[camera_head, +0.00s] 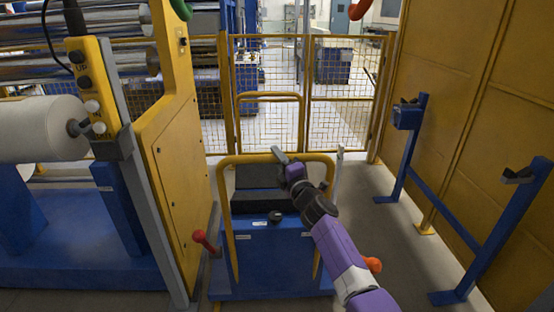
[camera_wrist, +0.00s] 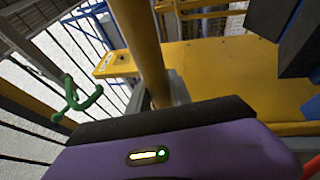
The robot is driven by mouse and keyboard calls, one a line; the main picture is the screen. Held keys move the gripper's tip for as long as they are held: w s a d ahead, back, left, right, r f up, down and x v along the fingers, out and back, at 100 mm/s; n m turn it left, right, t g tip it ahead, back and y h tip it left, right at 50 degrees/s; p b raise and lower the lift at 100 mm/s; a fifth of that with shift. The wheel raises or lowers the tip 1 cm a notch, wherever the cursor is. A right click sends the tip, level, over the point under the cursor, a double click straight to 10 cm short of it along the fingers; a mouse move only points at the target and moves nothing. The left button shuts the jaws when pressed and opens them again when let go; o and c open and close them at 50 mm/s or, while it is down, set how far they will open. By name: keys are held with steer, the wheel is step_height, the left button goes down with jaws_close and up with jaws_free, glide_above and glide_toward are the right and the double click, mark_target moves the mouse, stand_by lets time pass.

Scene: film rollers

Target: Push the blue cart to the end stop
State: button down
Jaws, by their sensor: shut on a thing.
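The blue cart (camera_head: 275,262) stands on the floor in the middle of the head view, with dark blocks on its top and a yellow hoop handle (camera_head: 238,160). My gripper (camera_head: 287,160) is at the handle's top bar, near its middle. In the wrist view the yellow bar (camera_wrist: 138,45) runs down between the jaws of my gripper (camera_wrist: 158,98), which are shut on it. My arm hides part of the cart's right side. I cannot clearly make out the end stop.
A yellow machine panel (camera_head: 180,165) stands close on the cart's left, with a red-knobbed lever (camera_head: 203,240) between. A yellow mesh fence (camera_head: 340,90) closes the far end. A blue stand (camera_head: 455,205) is at right, and some floor lies clear between it and the cart.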

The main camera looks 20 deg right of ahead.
steer(key=c, duration=1.3)
jaws_free()
steer(key=shift+d+f, duration=0.35)
steer(key=shift+f, duration=0.1)
steer(key=shift+o, duration=0.7)
steer(key=shift+a+r, duration=0.15)
steer(key=shift+r, duration=0.05)
steer(key=p+v, duration=0.3)
steer(key=v, duration=0.4)
steer(key=shift+s, duration=0.4)
